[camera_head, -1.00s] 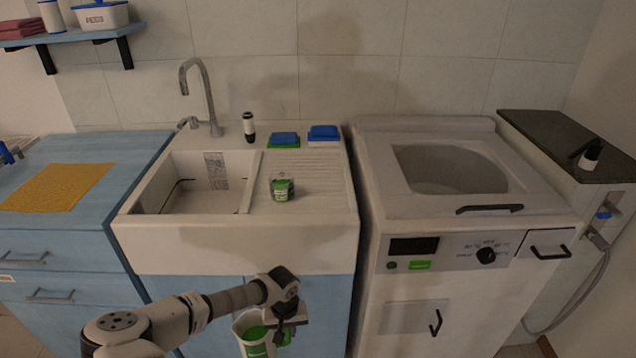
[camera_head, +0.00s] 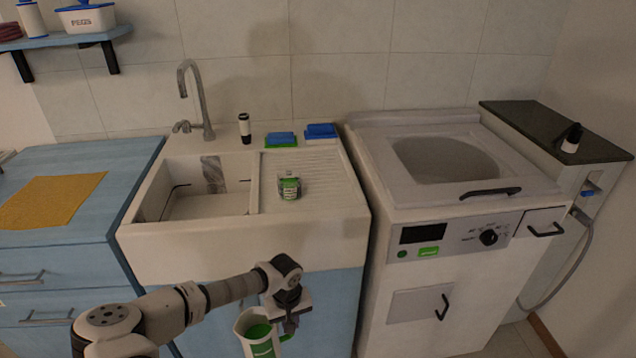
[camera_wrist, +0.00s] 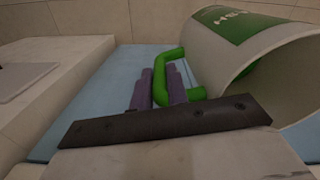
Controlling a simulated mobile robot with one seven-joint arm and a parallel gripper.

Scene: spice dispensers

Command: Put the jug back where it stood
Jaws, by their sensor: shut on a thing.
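The jug (camera_head: 259,338) is white with a green label, a green handle and green inside. My gripper (camera_head: 289,320) is shut on its handle and holds it in front of the sink cabinet, below the sink's front edge. In the wrist view the fingers of my gripper (camera_wrist: 165,88) close on the green handle, and the jug (camera_wrist: 270,45) fills the upper right with its open mouth showing. The jug looks roughly upright in the head view; its bottom is cut off by the frame edge.
A glass jar with a green label (camera_head: 289,186) stands on the drainboard of the sink (camera_head: 240,243). Sponges (camera_head: 281,139) and a dark-topped bottle (camera_head: 245,128) stand behind. A washing machine (camera_head: 405,300) is at right. A yellow cloth (camera_head: 52,198) lies on the left counter.

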